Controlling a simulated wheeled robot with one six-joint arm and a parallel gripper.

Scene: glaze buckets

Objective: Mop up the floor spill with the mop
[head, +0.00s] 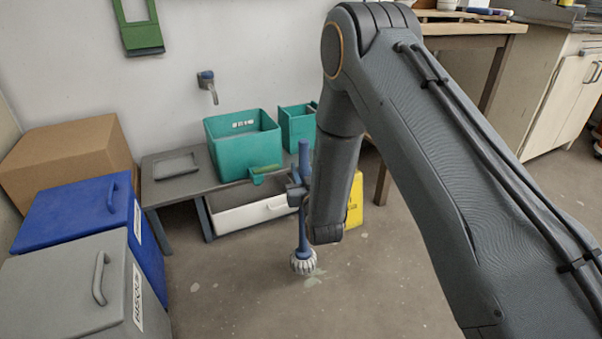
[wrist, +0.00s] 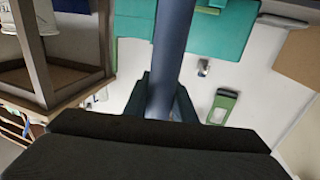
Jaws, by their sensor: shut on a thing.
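The mop has a blue upright handle (head: 304,160) and a whitish stringy head (head: 303,263) close to or on the floor. My gripper (head: 299,192) is shut around the handle partway up. In the wrist view the handle (wrist: 169,55) runs between the two dark fingers of my gripper (wrist: 161,102). A faint pale greenish patch (head: 313,281), apparently the spill, lies on the floor at and just in front of the mop head. Its far part may be hidden by the head, and its full outline is hard to tell.
A low grey bench (head: 175,189) with teal buckets (head: 243,145) stands behind the mop, above a white bin (head: 250,214). A yellow object (head: 355,203) is partly behind my arm. Blue (head: 75,220) and grey (head: 65,285) boxes stand left. Front floor is open.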

